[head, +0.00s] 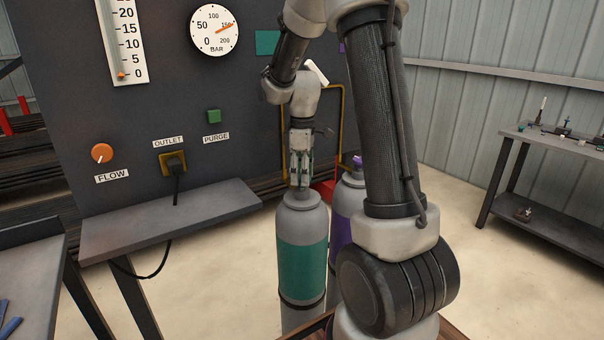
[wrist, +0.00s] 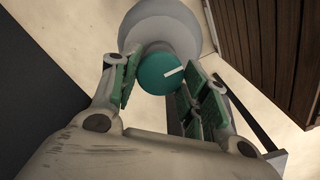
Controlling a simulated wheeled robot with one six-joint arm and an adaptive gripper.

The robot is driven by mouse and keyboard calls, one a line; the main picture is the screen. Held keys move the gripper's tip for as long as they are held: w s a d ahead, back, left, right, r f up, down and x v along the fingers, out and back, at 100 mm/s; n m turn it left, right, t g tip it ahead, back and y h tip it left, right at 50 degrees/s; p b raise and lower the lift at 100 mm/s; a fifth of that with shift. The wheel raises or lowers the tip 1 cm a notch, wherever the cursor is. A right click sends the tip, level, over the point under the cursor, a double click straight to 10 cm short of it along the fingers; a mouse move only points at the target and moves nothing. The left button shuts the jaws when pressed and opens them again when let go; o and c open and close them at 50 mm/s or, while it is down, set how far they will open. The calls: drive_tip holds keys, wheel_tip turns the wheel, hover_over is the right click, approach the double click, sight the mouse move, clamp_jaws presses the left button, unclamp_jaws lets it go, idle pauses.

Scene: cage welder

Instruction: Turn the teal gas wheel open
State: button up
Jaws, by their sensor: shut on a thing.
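The teal gas wheel (wrist: 156,76) sits on top of a grey gas cylinder with a teal band (head: 302,258). In the wrist view the wheel is round and carries a white pointer mark slanting to the upper right. My gripper (head: 300,180) points down over the cylinder top, one finger on each side of the wheel, and is shut on it. In the head view my fingers hide most of the wheel. The cylinder's shoulder (wrist: 190,20) also shows in the wrist view.
A purple-banded cylinder with a purple wheel (head: 357,161) stands close behind to the right. A dark panel holds a BAR gauge (head: 215,29) near 150, a scale (head: 124,40), an orange FLOW knob (head: 102,153) and a green PURGE button (head: 214,116). A shelf (head: 170,218) juts out left.

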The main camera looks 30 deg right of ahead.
idle(0.4)
drive_tip(key=o, duration=1)
drive_tip(key=shift+r, duration=0.1)
wheel_tip(320, 180, up, 12)
drive_tip(key=shift+f, duration=0.1)
